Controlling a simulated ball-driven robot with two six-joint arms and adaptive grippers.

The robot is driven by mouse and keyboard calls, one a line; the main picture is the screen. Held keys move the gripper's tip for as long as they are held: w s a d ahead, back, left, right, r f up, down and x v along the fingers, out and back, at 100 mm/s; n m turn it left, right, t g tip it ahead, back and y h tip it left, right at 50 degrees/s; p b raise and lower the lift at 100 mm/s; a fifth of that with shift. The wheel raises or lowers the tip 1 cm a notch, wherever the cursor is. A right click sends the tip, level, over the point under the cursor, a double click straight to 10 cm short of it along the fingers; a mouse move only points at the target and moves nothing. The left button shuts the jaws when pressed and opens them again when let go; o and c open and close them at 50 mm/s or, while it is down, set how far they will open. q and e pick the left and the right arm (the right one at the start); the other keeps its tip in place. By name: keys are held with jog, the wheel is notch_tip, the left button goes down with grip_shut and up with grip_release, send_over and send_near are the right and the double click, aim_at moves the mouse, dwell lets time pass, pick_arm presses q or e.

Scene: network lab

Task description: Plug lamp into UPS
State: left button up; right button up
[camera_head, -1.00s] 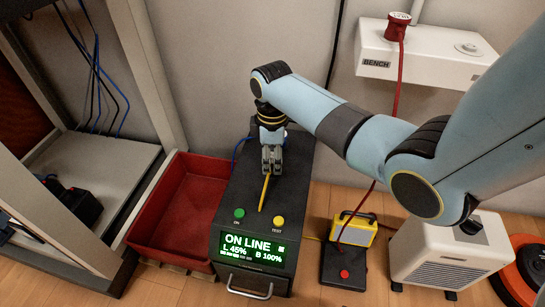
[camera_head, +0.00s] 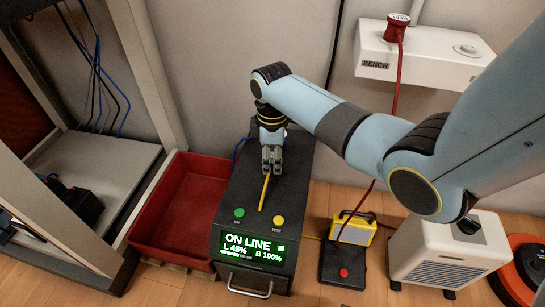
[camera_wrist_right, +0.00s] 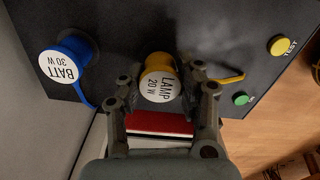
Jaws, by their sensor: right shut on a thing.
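The UPS (camera_head: 246,205) is a dark box with a lit green display reading ON LINE, L 45%, B 100%. My right gripper (camera_head: 272,168) is over its top, toward the back. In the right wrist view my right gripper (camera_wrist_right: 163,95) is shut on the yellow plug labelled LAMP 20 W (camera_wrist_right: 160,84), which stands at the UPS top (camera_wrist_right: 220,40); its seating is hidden. Its yellow cord (camera_head: 265,192) runs forward over the UPS. A blue plug labelled BATT 30 W (camera_wrist_right: 66,62) is on the same top. The yellow lamp (camera_head: 354,229) is right of the UPS. My left gripper is out of view.
A red bin (camera_head: 180,205) stands left of the UPS, beside an open rack (camera_head: 95,175). A white BENCH outlet box (camera_head: 425,52) holds a red plug (camera_head: 397,27). A white heater (camera_head: 450,255) and an orange reel (camera_head: 525,270) are at right.

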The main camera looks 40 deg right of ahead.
jog(key=shift+f, duration=0.6)
dwell(0.5)
jog(key=o, duration=1.1)
jog(key=shift+o, duration=0.2)
jog(key=shift+r, duration=0.1)
notch_tip(320, 180, up, 12)
